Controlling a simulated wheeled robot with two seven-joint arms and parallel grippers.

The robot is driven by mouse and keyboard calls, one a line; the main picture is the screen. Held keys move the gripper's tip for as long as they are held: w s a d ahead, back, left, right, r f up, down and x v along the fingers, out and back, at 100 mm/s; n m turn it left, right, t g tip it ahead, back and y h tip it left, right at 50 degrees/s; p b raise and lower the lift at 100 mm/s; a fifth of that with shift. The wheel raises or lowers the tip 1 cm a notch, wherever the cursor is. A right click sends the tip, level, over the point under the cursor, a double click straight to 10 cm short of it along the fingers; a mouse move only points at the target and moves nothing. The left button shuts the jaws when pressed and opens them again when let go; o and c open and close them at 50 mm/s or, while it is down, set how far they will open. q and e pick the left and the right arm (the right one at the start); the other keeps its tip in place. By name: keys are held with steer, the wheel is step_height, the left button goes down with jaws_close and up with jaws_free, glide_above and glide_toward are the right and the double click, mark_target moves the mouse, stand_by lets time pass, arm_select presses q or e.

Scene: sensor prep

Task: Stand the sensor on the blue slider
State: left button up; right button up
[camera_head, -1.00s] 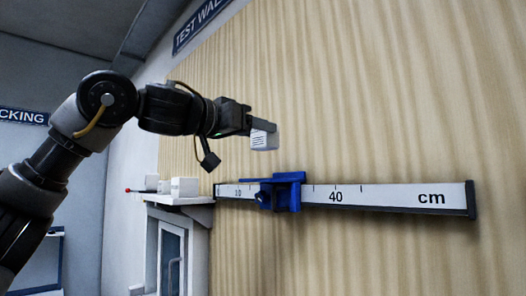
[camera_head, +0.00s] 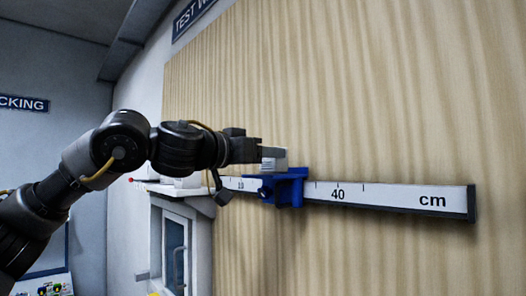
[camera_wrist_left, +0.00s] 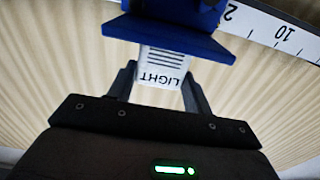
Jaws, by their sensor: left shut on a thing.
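The sensor (camera_head: 274,162) is a small pale box. In the left wrist view the sensor (camera_wrist_left: 163,68) shows the word LIGHT and several dark lines. My left gripper (camera_head: 262,155) is shut on it, with one finger on each side. The blue slider (camera_head: 287,187) sits on the white ruler rail, and the sensor is right at its flat top. In the left wrist view the blue slider (camera_wrist_left: 170,35) meets the sensor's far end. I cannot tell whether the sensor's weight rests on it. My right gripper is not in view.
The ruler rail (camera_head: 400,197), marked in cm, runs along the wooden wall (camera_head: 400,90). The wall above the rail is clear to the right.

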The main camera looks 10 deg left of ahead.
arm_select(q)
steer(key=shift+d, duration=0.15)
steer(key=shift+f, duration=0.2)
steer(key=o, duration=1)
steer(key=shift+w, duration=0.1)
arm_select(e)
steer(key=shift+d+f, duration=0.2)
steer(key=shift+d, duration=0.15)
arm_select(q)
steer(key=shift+r, duration=0.3)
steer(key=b+v, duration=0.6)
steer(key=v, duration=0.6)
steer(key=shift+f, duration=0.2)
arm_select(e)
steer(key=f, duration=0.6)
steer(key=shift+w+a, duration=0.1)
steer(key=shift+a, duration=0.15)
